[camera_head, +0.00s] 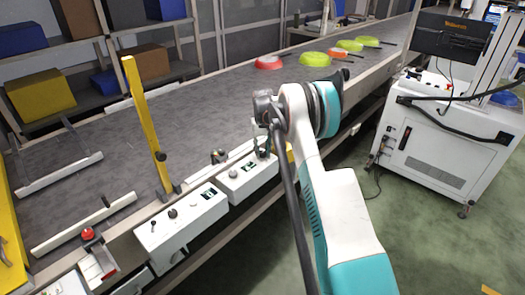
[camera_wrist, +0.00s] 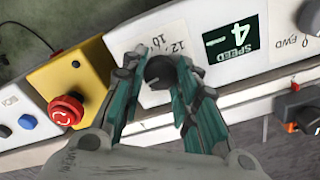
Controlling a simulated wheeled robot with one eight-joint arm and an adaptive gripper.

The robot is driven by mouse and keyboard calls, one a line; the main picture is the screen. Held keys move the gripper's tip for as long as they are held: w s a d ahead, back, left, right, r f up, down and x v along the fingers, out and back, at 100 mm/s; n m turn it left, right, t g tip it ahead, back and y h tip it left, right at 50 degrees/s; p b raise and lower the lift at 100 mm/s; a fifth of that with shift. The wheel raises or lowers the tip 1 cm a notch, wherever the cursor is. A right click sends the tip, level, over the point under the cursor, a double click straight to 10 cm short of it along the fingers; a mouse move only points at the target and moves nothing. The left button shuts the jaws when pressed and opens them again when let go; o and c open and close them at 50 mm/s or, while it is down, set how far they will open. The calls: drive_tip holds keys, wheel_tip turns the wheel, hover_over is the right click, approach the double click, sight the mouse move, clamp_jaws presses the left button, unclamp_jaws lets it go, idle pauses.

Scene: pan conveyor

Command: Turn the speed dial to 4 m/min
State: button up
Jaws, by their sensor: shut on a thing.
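The speed dial (camera_wrist: 159,72) is a dark round knob on the white control box (camera_head: 247,182). In the wrist view my gripper (camera_wrist: 157,88) has its teal fingers on both sides of the dial, shut on it. A dark green panel (camera_wrist: 235,40) beside the dial shows SPEED and a large 4. Scale numbers 10 and 12 show above the dial; the rest of the scale and the dial's pointer are not clear. In the head view my gripper (camera_head: 263,146) is at the right end of the box and hides the dial.
A red emergency button (camera_wrist: 66,110) on a yellow housing (camera_wrist: 72,78) is left of the fingers in the wrist view. A black FWD knob (camera_wrist: 309,17) is at the right. The conveyor (camera_head: 215,105) carries several coloured pans; a white machine cabinet (camera_head: 445,140) stands right.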

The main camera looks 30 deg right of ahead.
sight(263, 152)
drive_tip(key=o, duration=1.1)
drive_tip(key=shift+r, duration=0.15)
wheel_tip(263, 152, up, 12)
drive_tip(key=shift+f, duration=0.15)
